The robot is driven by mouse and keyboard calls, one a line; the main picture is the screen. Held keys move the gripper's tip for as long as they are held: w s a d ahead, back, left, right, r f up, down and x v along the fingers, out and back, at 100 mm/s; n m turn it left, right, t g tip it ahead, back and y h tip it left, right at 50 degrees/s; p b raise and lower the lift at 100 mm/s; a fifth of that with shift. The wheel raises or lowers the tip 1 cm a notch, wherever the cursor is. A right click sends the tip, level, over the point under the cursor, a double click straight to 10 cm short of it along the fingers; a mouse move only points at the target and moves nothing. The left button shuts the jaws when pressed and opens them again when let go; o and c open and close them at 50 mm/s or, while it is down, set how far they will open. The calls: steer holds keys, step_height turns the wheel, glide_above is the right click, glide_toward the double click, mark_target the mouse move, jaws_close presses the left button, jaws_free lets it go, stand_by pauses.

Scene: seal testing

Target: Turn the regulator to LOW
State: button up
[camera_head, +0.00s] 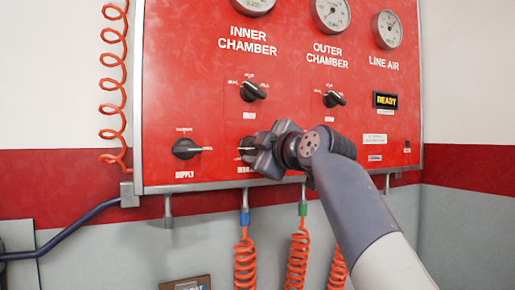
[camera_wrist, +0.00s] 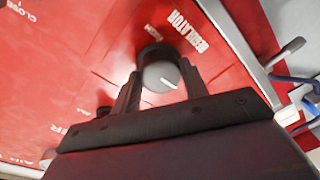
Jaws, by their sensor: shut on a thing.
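The regulator knob (camera_wrist: 157,74) is a round dark knob with a grey face, on the red panel. In the wrist view it sits between the two fingers of my gripper (camera_wrist: 160,82), which is shut on it. A white mark on its face points to the lower right in that view. The word REGULATOR is printed beside it; a smaller label near it is too blurred to read surely. In the head view my gripper (camera_head: 264,156) covers most of the regulator knob (camera_head: 244,147) and part of its label.
The SUPPLY knob (camera_head: 186,149) is to the left on the same red panel (camera_head: 210,100). Two black knobs (camera_head: 253,91) (camera_head: 334,98) sit above. Orange coiled hoses (camera_head: 245,262) hang below the panel.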

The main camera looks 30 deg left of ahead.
steer(key=n, duration=0.4)
steer(key=shift+n+h+p, duration=0.4)
steer(key=shift+n+h, duration=0.1)
steer(key=shift+n, duration=1.5)
steer(key=o, duration=1)
steer(key=shift+c, duration=0.2)
steer(key=shift+b+v, duration=2.3)
steer(key=shift+v, duration=3.1)
